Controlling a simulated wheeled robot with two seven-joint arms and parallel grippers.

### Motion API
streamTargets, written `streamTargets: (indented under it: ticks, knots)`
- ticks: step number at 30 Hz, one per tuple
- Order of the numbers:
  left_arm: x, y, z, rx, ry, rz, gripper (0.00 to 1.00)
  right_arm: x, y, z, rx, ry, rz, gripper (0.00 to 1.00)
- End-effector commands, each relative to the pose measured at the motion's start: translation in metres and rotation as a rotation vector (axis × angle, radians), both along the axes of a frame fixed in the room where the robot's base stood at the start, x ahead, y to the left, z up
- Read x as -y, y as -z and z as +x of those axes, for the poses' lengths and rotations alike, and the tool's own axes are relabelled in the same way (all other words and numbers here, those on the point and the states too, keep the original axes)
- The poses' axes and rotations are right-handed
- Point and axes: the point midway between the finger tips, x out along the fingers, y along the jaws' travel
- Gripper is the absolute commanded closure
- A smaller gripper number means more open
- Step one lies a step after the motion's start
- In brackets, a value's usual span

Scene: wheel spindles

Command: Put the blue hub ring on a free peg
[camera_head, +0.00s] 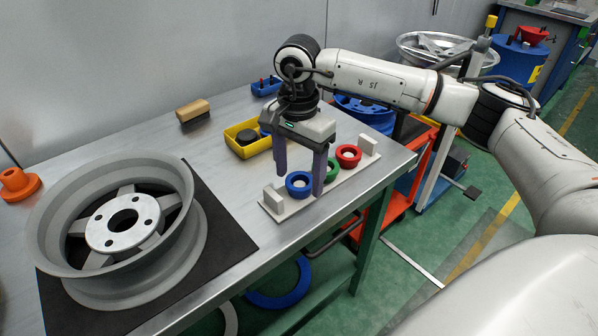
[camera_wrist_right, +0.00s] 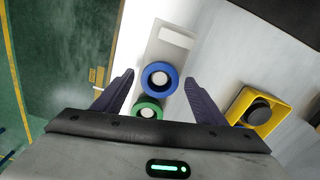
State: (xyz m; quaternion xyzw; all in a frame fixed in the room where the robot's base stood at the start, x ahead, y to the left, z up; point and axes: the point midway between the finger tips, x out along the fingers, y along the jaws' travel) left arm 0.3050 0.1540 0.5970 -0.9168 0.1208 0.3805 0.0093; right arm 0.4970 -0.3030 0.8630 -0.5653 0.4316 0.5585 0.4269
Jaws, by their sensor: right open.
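The blue hub ring (camera_head: 299,184) sits on the near end of a pale rack (camera_head: 284,211), around a whitish centre that looks like a peg. It also shows in the right wrist view (camera_wrist_right: 147,79). A green ring (camera_head: 333,171) and a red ring (camera_head: 348,153) sit behind it on the same rack. My right gripper (camera_head: 300,182) points down and is open, with one finger on each side of the blue ring. In the right wrist view the ring lies between the fingertips, with gaps on both sides. I see no clearly bare peg. My left gripper is out of view.
A grey wheel rim (camera_head: 60,225) lies on a black mat (camera_head: 225,240) at the left. A yellow bin (camera_head: 236,147) with a black part stands just left of the gripper. A brush (camera_head: 192,110), a small blue tray (camera_head: 266,86) and an orange part (camera_head: 18,184) lie further off.

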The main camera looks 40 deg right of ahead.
Motion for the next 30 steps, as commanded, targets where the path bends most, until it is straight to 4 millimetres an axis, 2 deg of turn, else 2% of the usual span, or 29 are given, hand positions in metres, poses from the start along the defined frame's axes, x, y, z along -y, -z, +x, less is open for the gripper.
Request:
streamTargets:
  ticks: [5, 15, 18, 24, 30]
  knots:
    - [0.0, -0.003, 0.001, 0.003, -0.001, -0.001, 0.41, -0.001, -0.018, 0.001, 0.004, 0.0, 0.001, 0.35]
    - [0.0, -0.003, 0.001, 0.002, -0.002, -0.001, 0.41, -0.002, -0.09, 0.001, 0.004, -0.001, 0.001, 0.35]
    - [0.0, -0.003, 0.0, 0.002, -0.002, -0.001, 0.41, -0.002, -0.106, 0.0, 0.002, -0.001, 0.0, 0.35]
    - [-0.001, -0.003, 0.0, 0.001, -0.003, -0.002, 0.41, -0.002, -0.122, 0.0, 0.001, -0.001, 0.001, 0.35]
    - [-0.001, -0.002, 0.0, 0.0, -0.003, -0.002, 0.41, -0.002, -0.123, 0.0, 0.0, -0.001, 0.001, 0.35]
